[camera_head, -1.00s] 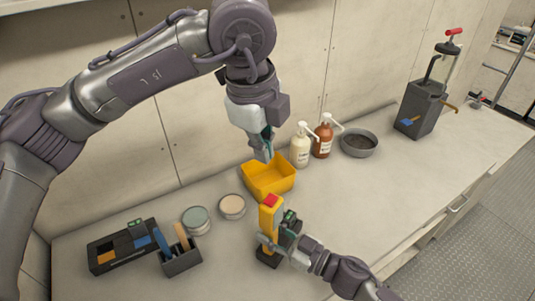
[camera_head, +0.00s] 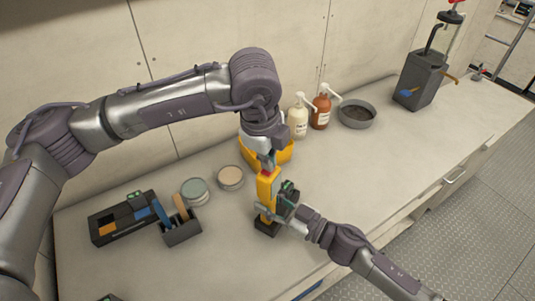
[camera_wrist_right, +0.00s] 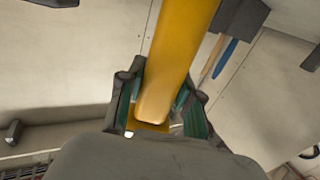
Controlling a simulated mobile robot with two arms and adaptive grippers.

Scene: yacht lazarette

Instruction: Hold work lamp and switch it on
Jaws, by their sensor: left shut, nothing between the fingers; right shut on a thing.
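In the right wrist view the yellow body (camera_wrist_right: 178,60) runs between the fingers of my right gripper (camera_wrist_right: 158,105).
A yellow bin (camera_head: 284,152) stands just behind the lamp. Two round tins (camera_head: 231,177), a dark organizer (camera_head: 122,222) and a small holder with tools (camera_head: 181,230) are to the left. Pump bottles (camera_head: 299,120) and a grey bowl (camera_head: 357,114) stand behind.

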